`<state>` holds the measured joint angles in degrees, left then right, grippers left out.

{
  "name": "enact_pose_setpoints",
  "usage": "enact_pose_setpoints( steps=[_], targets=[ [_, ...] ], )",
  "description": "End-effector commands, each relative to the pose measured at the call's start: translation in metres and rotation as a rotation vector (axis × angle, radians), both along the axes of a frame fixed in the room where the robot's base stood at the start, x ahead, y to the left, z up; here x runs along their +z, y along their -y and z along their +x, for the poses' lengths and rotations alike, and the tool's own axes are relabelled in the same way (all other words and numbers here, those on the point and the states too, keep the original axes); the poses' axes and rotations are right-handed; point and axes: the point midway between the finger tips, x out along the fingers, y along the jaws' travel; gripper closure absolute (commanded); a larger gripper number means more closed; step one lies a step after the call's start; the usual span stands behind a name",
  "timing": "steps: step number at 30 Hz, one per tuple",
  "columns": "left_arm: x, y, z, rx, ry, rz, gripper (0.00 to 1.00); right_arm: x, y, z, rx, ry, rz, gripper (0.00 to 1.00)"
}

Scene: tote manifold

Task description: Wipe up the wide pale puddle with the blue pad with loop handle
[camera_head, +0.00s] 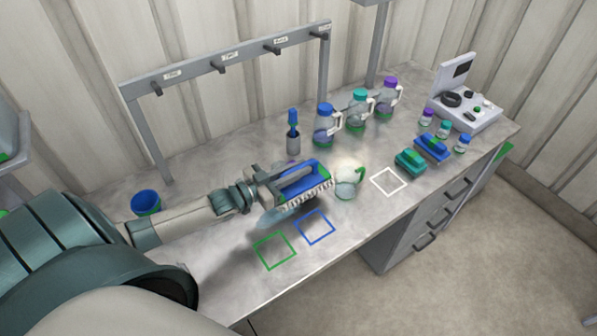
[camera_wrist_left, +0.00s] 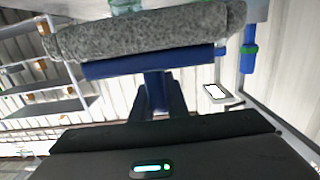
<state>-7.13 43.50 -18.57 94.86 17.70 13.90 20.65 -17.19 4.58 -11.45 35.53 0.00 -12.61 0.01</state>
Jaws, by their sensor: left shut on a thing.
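My left gripper (camera_head: 268,188) is shut on the handle of the blue pad (camera_head: 305,179). The pad has a blue back, and its grey, rough wiping face shows in the left wrist view (camera_wrist_left: 150,32). It appears held tilted above the bench, but I cannot tell the exact gap. A pale bluish patch, apparently the puddle (camera_head: 279,219), lies on the bench just below and in front of the pad, partly hidden by the gripper and pad. My right gripper is not in view.
A clear jug with a green handle (camera_head: 347,182) stands close right of the pad. A brush holder (camera_head: 293,143) and several bottles stand behind. A blue cup (camera_head: 145,202) is left. Green (camera_head: 275,250), blue (camera_head: 314,227) and white (camera_head: 388,181) outlines mark the bench.

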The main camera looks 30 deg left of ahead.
Motion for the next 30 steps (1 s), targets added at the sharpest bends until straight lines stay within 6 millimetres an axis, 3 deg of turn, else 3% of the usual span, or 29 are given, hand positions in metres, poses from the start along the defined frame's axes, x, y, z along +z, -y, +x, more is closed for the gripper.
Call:
enact_pose_setpoints(
  steps=[10,21,30],
  targets=[
    [0.003,0.000,0.000,0.000,0.002,-0.001,1.00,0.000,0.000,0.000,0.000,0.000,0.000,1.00],
    [0.027,0.000,0.000,0.000,0.001,0.001,1.00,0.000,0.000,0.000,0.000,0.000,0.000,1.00],
    [0.031,0.000,0.000,0.000,0.001,0.000,1.00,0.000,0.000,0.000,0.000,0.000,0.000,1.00]
  ],
)
